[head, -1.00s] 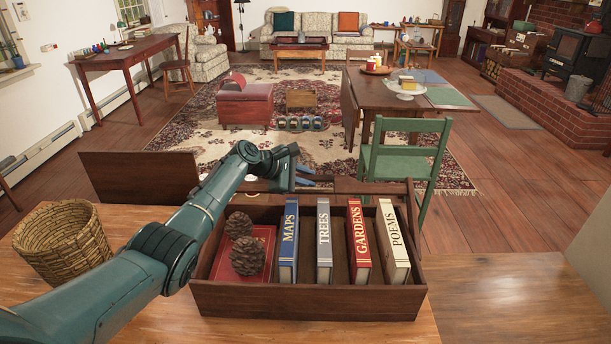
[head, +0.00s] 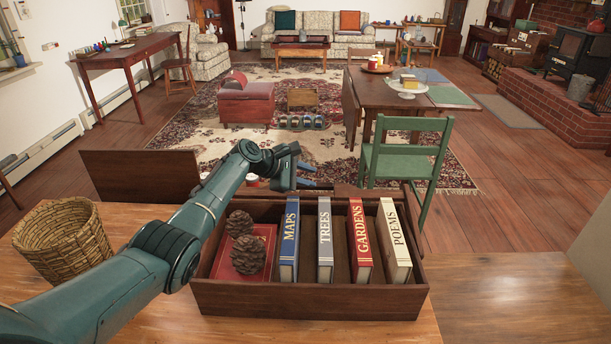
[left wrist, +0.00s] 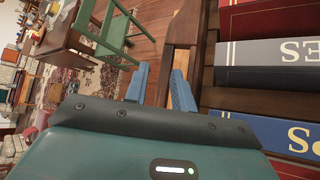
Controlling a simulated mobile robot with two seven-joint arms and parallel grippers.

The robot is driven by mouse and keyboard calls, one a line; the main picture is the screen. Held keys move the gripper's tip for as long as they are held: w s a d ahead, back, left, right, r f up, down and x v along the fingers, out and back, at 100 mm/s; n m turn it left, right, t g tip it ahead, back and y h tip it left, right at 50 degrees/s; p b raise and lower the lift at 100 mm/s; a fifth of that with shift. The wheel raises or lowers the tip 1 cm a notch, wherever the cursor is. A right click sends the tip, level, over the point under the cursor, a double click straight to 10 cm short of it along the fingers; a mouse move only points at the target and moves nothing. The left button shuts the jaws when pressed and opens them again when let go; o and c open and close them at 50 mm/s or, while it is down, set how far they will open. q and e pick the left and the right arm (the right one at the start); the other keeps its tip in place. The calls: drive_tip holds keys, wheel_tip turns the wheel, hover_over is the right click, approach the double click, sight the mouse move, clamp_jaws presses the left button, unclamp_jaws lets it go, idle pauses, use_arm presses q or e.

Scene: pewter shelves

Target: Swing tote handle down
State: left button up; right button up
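The brown wooden tote (head: 310,301) stands on the table and holds upright books and pine cones. Its wooden handle bar (head: 350,190) lies low along the far rim in the head view, partly hidden behind the tote wall and books. In the left wrist view the handle (left wrist: 182,45) runs beside the tote's darker wall (left wrist: 206,55). My left gripper (head: 306,176) is at the far side of the tote, with its two blue fingers apart. In the left wrist view the fingers (left wrist: 158,88) are on either side of the wooden bar; contact cannot be told. My right gripper is not in view.
Books titled Maps (head: 289,240), Trees (head: 325,240), Gardens (head: 361,240) and Poems (head: 394,240) stand in the tote. A wicker basket (head: 65,240) is at left. A green chair (head: 405,163) stands beyond the tote. The table at right is clear.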

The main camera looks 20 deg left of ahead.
use_arm(q)
drive_tip(key=p+v, duration=0.2)
drive_tip(key=v, duration=1.1)
drive_tip(key=shift+a, duration=0.15)
drive_tip(key=shift+c, duration=0.3)
